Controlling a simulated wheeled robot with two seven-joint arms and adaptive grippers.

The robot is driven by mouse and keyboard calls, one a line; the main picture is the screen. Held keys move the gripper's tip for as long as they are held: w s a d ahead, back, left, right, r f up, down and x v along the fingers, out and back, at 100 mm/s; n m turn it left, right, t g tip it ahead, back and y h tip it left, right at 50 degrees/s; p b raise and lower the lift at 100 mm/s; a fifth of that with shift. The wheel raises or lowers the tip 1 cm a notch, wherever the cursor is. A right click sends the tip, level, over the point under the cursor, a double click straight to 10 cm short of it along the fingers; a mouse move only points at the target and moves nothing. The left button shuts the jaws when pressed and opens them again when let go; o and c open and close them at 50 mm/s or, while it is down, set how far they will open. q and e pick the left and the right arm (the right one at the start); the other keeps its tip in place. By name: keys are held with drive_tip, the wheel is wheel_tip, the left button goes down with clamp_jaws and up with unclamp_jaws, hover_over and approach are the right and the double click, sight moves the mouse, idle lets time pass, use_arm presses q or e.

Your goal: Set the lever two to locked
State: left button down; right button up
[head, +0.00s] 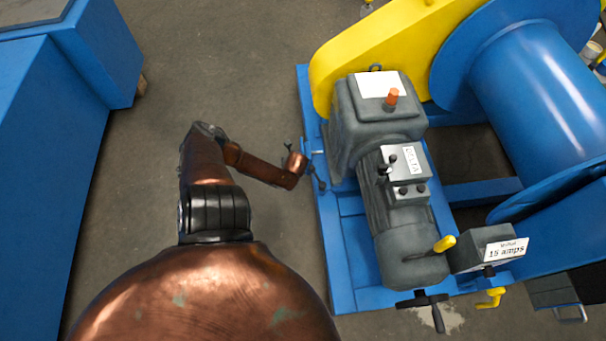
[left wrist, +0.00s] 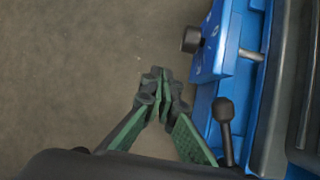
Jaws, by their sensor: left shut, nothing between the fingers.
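My left gripper (left wrist: 161,88) has green-lined fingers with the tips together, and nothing is between them. In the left wrist view it is left of the blue frame's edge, over the floor, apart from the levers. One black-knobbed lever (left wrist: 224,112) is to the right of the fingers on the blue frame. Another black knob (left wrist: 191,40) sticks out above them beside a blue plate (left wrist: 213,65) with faint pale marks. In the head view a dark lever (head: 321,181) shows beside my copper wrist; my fingers are mostly hidden there. I cannot tell which lever is two. My right gripper is out of view.
A grey motor (head: 402,215) with switches stands on the blue base frame (head: 345,262). A yellow guard (head: 400,45) and a blue drum (head: 540,85) are behind and right. A blue cabinet (head: 50,150) stands at left. The floor between is clear.

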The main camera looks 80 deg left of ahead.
sight(317, 177)
use_arm(q)
drive_tip(key=d+r+m+t+y+p, duration=0.25)
drive_tip(key=d+m+t, duration=0.45)
drive_tip(key=d, duration=0.8)
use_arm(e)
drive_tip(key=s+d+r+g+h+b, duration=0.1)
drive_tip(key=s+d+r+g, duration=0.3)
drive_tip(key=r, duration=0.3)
use_arm(q)
drive_tip(key=a+r+b+x, duration=0.1)
drive_tip(key=b+x, duration=0.5)
drive_tip(key=x, duration=0.6)
drive_tip(key=shift+w+a+r+n+h, duration=0.2)
drive_tip(key=shift+w+a+n+h, duration=0.05)
drive_tip(key=shift+a+n+h, duration=0.1)
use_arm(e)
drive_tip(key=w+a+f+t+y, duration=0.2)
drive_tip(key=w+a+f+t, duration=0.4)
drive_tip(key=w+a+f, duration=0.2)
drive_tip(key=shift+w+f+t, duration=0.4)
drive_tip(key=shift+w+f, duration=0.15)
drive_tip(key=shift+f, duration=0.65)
use_arm(q)
drive_tip(key=shift+w, duration=0.1)
